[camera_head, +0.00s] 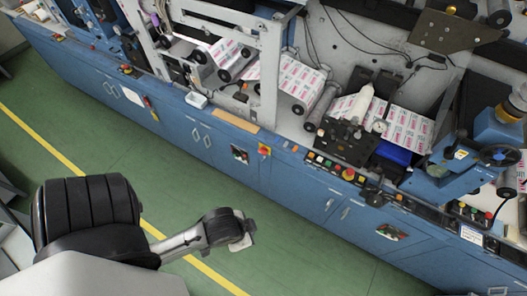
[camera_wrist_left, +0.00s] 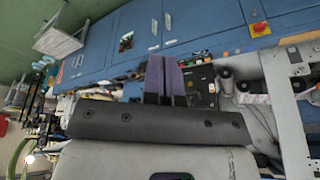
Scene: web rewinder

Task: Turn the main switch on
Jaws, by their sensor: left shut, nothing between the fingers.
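The main switch (camera_head: 264,150), a red knob on a yellow plate, is on the blue cabinet front in the head view. A red and yellow switch, apparently the same one, shows at the upper right of the wrist view (camera_wrist_left: 260,28). The knob's angle is too small to read. My left arm comes in from the lower left in the head view, its end over the green floor, well apart from the switch; the fingers cannot be made out there. In the left wrist view the left gripper (camera_wrist_left: 166,62) has its purple fingers together, empty. My right gripper is out of view.
A button panel (camera_head: 335,168) with colored buttons runs along the cabinet's top edge, right of the switch. A dark outlet panel (camera_head: 239,154) is just left of it. Printed web and rollers lie above. The green floor (camera_head: 290,235) before the cabinets is clear.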

